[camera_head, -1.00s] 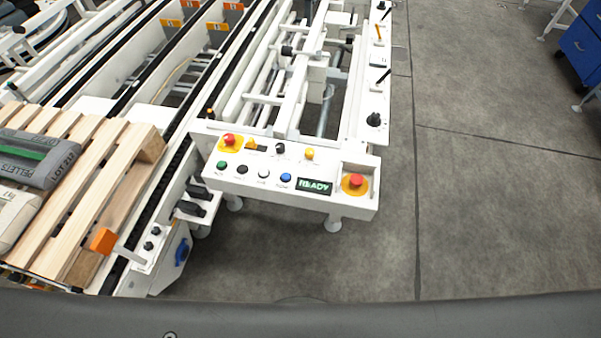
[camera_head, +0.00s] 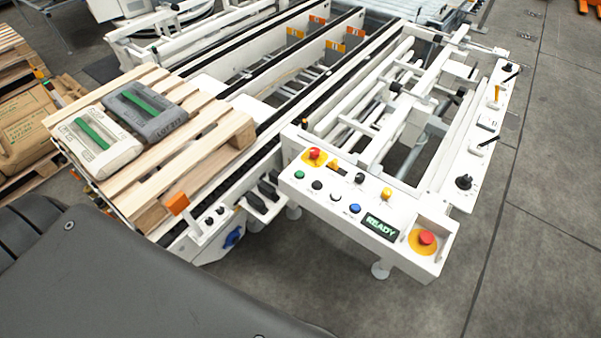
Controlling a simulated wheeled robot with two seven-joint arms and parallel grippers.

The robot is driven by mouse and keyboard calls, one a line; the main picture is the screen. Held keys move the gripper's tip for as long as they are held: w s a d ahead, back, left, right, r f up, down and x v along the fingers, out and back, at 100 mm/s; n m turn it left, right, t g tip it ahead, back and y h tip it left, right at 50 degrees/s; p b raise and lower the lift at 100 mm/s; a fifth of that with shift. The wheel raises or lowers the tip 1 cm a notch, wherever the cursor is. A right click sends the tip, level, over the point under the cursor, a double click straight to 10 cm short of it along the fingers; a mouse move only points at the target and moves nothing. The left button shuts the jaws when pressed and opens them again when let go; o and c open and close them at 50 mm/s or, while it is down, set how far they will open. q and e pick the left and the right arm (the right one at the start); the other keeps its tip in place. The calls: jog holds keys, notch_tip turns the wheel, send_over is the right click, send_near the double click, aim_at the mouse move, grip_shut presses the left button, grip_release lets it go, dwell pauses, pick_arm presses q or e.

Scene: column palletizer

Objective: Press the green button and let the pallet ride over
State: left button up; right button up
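The green button (camera_head: 299,174) is at the left end of the white control panel (camera_head: 330,208), below a red emergency button on a yellow plate. The panel's small display (camera_head: 380,226) reads READY. The wooden pallet (camera_head: 160,178) sits at the near left end of the chain conveyor (camera_head: 268,135). Two bags lie on it: a grey one (camera_head: 145,110) marked LOT 212 and a pale one (camera_head: 98,140), each with a green stripe. Neither of my grippers shows in the head view.
Another red button (camera_head: 426,237) on an orange plate is at the panel's right end. An orange-capped bracket (camera_head: 178,204) stands at the conveyor's near end. Grey floor (camera_head: 545,220) to the right is clear.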

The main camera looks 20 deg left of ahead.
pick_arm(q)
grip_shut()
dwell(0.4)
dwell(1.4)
